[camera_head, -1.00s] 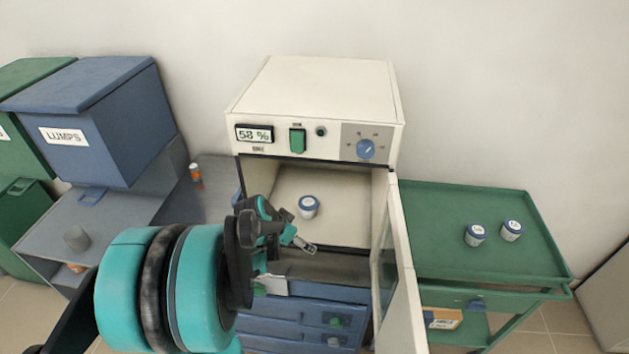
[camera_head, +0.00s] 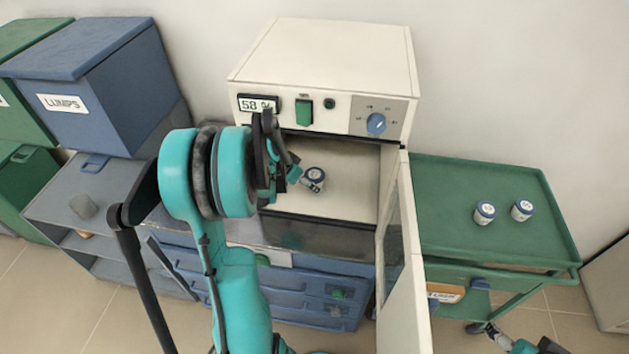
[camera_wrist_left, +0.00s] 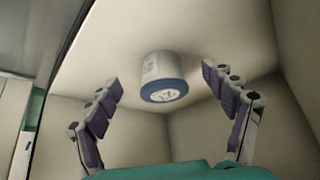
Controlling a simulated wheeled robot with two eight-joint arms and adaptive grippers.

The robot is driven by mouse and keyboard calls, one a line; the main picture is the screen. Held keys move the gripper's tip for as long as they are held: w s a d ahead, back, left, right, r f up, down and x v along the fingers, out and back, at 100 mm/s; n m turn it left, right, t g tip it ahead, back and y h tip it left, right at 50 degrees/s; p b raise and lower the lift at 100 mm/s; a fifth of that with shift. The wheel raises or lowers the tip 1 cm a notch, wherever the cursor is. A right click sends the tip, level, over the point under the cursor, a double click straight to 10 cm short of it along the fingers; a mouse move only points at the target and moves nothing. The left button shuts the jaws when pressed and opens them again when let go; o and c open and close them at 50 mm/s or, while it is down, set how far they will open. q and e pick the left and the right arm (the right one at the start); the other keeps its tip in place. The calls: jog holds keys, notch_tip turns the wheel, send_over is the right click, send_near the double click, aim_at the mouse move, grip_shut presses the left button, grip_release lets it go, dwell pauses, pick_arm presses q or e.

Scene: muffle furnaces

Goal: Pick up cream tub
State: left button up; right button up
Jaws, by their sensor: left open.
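The cream tub (camera_head: 315,175), white with a blue lid, stands inside the open furnace chamber (camera_head: 350,205). My left gripper (camera_head: 303,183) reaches into the chamber from the left, close to the tub. In the left wrist view, the gripper (camera_wrist_left: 160,78) is open, its two fingers spread either side of the tub (camera_wrist_left: 160,70). The tub sits beyond or between the fingertips, with visible gaps on both sides. Part of my right arm with its gripper (camera_head: 497,333) shows at the bottom right; its jaw state is unclear.
The furnace door (camera_head: 400,260) stands open on the right. Two similar tubs (camera_head: 484,212) (camera_head: 521,210) sit on the green trolley (camera_head: 460,180). Chamber walls enclose the left gripper's surroundings.

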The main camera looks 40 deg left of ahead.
aim_at(315, 174)
pick_arm(q)
jog(key=w, duration=0.1)
jog(key=w+b, duration=0.1)
jog(key=w, duration=0.1)
jog(key=w+f, duration=0.1)
jog(key=shift+w+d, duration=0.25)
jog(key=shift+w, duration=0.05)
jog(key=shift+w+f+b, duration=0.1)
jog(key=shift+b, duration=0.2)
jog(key=c, duration=1.4)
jog(key=shift+o, duration=0.2)
jog(key=shift+r, duration=0.2)
